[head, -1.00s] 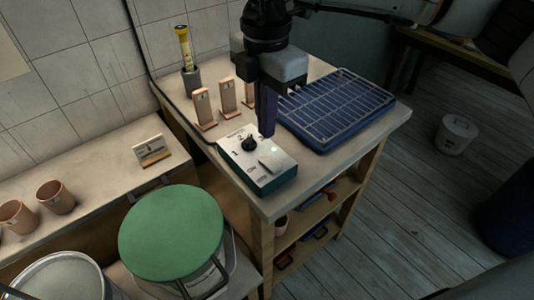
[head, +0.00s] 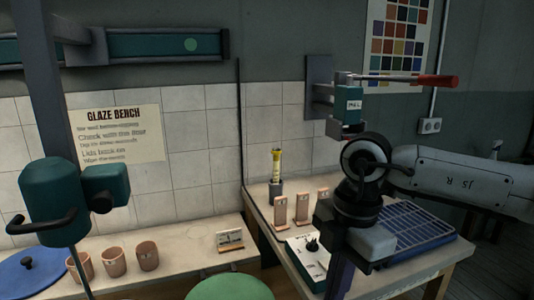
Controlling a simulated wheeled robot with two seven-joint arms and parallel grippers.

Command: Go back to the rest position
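My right gripper (head: 340,278) comes in from the right and points down, in front of the right-hand bench. Its fingers look together, with nothing seen between them; the tips run toward the lower edge of the view. The white and teal control box (head: 308,262) with a black knob lies just left of the gripper on the bench. The blue grated tray (head: 425,232) is behind and right of the gripper, partly hidden by my arm. My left gripper is not in view.
Three pink tiles (head: 301,208) and a yellow-topped tool in a holder (head: 276,172) stand behind the box. A wall-mounted teal device with a red handle (head: 438,81) is close above my arm. A teal machine (head: 65,203) on a post, several cups (head: 147,255) and a green lid (head: 230,287) are left.

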